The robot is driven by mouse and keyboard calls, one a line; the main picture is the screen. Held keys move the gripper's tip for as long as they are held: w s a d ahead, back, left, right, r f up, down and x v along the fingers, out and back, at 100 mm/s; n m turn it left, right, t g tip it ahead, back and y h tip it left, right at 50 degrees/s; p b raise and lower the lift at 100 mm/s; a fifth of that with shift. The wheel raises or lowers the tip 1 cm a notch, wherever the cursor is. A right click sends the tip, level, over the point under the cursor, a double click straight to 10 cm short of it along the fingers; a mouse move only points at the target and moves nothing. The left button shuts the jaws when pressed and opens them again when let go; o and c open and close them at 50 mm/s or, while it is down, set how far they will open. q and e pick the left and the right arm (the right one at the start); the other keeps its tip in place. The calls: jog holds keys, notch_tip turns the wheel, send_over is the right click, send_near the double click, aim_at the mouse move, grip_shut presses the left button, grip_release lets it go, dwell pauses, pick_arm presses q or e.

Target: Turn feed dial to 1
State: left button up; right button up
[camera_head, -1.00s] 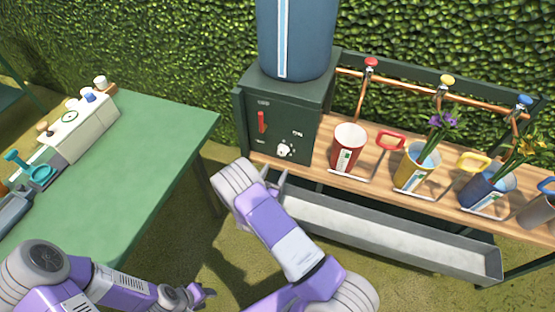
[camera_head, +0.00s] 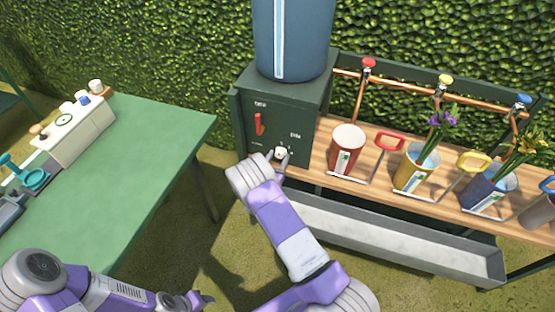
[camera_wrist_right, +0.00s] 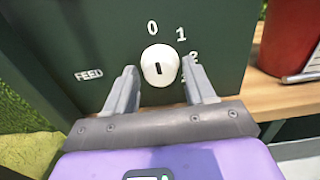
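The white feed dial (camera_wrist_right: 160,65) is on the front of a dark green box (camera_head: 288,104). In the right wrist view it bears a short dark mark near its middle. The label FEED is on its left; 0 is above it, 1 at upper right and 2 at right, partly behind a finger. My right gripper (camera_wrist_right: 159,68) is open, its fingers on either side of the dial with small gaps. In the head view my right gripper (camera_head: 278,158) partly covers the dial. My left gripper (camera_head: 202,299) is low in the head view, too small to read.
A red lever (camera_head: 259,124) is on the box, left of the dial. A blue tank (camera_head: 293,40) stands on top. A red bucket (camera_head: 347,148) is on the wooden shelf to the right, above a grey trough (camera_head: 390,236). A green table (camera_head: 130,165) stands at left.

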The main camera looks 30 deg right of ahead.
jog(key=c, duration=0.8)
jog(key=m+b, duration=0.1)
jog(key=m, duration=0.3)
jog(key=shift+m, duration=0.3)
jog(key=shift+m+b, duration=0.65)
jog(key=shift+m, duration=1.55)
jog(key=o, duration=1.1)
jog(key=shift+c, duration=0.2)
